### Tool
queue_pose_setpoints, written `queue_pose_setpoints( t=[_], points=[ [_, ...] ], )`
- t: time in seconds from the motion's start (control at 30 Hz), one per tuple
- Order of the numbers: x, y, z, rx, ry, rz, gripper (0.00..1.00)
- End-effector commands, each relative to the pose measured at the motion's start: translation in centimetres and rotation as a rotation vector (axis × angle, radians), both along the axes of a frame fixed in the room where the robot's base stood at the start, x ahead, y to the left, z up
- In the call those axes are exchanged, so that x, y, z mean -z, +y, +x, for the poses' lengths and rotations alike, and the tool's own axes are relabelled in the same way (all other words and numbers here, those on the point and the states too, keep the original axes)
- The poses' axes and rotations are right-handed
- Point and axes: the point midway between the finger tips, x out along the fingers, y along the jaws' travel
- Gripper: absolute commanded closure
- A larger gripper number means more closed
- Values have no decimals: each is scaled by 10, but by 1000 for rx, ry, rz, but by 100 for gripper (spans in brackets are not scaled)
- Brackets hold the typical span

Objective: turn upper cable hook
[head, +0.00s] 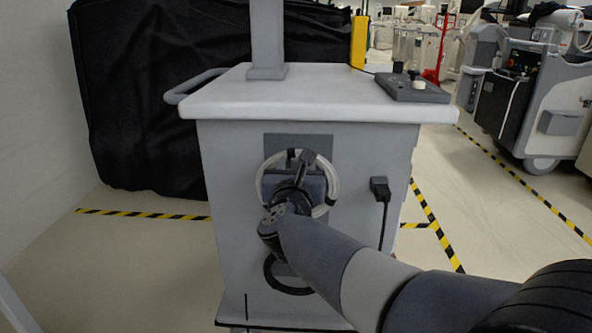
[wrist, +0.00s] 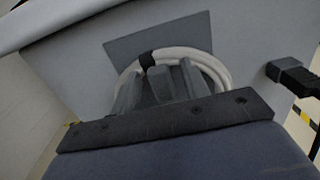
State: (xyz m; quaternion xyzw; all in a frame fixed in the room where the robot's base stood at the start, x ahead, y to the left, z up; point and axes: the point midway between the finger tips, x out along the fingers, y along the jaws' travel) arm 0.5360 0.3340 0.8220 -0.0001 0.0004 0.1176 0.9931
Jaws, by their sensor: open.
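The upper cable hook (wrist: 160,82) is a grey upright piece in front of the white cable coil (wrist: 214,63), on the cart's front panel. In the head view the hook (head: 309,158) sticks up over the top of the coil (head: 262,186). My gripper (head: 297,183) is in front of the coil and hides part of it. In the wrist view my gripper (wrist: 158,78) is open, with one finger on each side of the hook. I cannot tell whether the fingers touch it. A black band wraps the coil beside the hook.
The cart (head: 228,170) has a white top (head: 300,92) with a grey handle at left. A black plug (head: 380,187) with a hanging cable is right of the coil. A black cable loop (head: 290,289) hangs below. A black-covered object (head: 140,120) stands behind.

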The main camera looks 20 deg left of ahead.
Motion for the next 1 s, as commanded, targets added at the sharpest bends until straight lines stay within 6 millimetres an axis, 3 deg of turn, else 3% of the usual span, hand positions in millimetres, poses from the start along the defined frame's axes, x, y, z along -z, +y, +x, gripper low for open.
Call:
queue_pose_setpoints(
  t=[0.2,0.7,1.0],
  points=[
    [0,0,0,0,0,0,58],
    [0,0,0,0,0,0,99],
    [0,1,0,0,-7,-30,100]
  ],
)
